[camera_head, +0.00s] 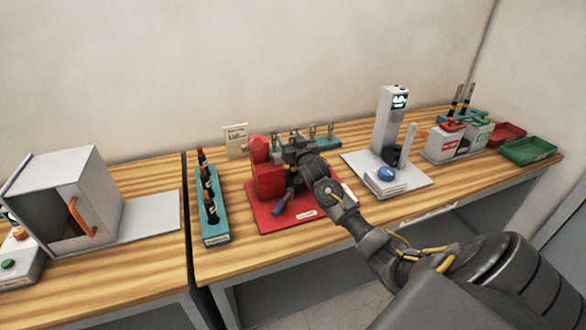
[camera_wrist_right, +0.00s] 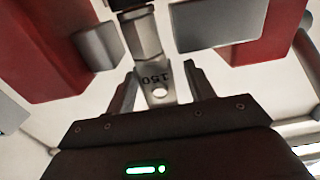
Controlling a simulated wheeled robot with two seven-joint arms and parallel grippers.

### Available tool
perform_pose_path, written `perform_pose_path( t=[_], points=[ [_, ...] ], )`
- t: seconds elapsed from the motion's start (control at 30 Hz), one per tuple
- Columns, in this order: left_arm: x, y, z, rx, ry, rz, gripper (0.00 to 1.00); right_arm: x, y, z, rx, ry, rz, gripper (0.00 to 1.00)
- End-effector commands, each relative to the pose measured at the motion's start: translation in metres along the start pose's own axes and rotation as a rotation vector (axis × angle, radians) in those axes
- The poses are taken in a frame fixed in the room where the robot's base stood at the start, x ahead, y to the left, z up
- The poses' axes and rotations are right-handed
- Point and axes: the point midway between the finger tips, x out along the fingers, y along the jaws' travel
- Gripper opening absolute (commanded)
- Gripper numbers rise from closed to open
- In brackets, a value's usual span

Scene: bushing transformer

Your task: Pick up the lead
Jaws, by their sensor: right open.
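The lead shows in the right wrist view as a grey metal lug (camera_wrist_right: 158,84) with a hole and the mark "150", joined to a thicker barrel (camera_wrist_right: 143,35). Its barrel lies between two grey blocks (camera_wrist_right: 99,46) (camera_wrist_right: 215,24) of the red press. In the head view the red press (camera_head: 264,172) stands on a red base (camera_head: 262,218), and the lead is hidden by my arm. My right gripper (camera_wrist_right: 160,85) is open, with one finger on each side of the lug and small gaps visible. In the head view it (camera_head: 291,150) is at the press. My left gripper is not in view.
A grey tester (camera_head: 389,123) stands to the right, with red (camera_head: 508,134) and green (camera_head: 531,151) trays beyond. A white oven (camera_head: 66,190) is at left.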

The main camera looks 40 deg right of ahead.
Motion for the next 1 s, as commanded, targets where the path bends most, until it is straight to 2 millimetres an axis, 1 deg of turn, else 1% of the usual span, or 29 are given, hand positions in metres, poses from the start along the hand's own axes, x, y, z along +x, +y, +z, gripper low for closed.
perform_pose_path(
  t=[0.1,0.5,1.0],
  points=[
    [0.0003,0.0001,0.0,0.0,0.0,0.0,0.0,-0.0002,-0.0003,0.0003,0.0,0.0,0.0,0.52],
    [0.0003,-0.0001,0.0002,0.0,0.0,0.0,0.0,-0.0004,-0.0001,0.0002,0.0,0.0,0.0,0.0],
    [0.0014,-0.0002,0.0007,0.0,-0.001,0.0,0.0,-0.0002,0.0003,-0.0042,0.001,0.003,0.0,0.0]
  ],
)
